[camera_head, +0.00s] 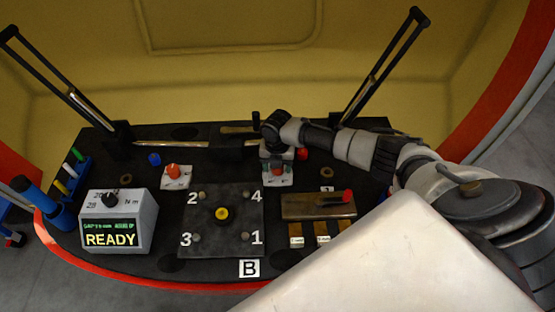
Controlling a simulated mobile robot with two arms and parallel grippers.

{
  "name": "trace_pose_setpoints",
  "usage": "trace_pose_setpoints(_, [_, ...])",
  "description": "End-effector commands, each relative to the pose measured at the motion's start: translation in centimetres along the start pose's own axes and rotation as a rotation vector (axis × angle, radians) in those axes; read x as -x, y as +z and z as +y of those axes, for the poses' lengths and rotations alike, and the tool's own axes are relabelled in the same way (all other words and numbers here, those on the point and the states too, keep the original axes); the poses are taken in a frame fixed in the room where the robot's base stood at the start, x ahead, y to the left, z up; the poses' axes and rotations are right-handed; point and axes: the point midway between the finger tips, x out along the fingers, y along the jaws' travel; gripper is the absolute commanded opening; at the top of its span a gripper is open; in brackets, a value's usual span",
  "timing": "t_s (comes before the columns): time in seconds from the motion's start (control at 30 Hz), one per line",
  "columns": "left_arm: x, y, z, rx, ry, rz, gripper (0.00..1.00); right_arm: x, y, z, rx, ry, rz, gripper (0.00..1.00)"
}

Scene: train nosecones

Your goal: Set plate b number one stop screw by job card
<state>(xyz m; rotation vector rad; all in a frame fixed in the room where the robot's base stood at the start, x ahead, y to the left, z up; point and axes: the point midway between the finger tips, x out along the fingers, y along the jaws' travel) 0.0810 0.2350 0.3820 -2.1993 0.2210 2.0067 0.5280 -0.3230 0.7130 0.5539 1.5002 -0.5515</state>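The dark square plate (228,240) has a white B label (249,268) at its front edge. Corner numbers 1 to 4 mark its grey screws, with the number one screw (246,237) at the front right. A yellow-topped knob (222,213) sits at its centre. My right gripper (278,160) points down over a small white-based fixture (278,180) behind the plate. Its fingers are too small and dark to tell whether they are open or shut. My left gripper is out of view. I cannot make out a job card for certain.
A grey box (118,222) with a dial and a screen reading READY stands left of the plate. A red-knobbed fixture (174,174) stands behind it. A wooden block (315,207) with a red handle is to the right. Coloured tools (72,175) stand at far left. Two dark struts rise behind.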

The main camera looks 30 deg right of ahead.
Motion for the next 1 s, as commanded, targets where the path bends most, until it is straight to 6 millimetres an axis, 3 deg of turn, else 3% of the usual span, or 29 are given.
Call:
trace_pose_setpoints(0.37, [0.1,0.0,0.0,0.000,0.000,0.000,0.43,0.6,0.1,0.0,0.000,0.000,-0.002,0.66])
trace_pose_setpoints(0.8, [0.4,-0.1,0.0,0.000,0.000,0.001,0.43,8.6,0.1,0.0,0.001,0.001,-0.004,0.66])
trace_pose_setpoints(1.0, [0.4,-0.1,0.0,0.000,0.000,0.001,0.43,10.5,0.0,0.0,0.000,0.000,-0.001,0.66])
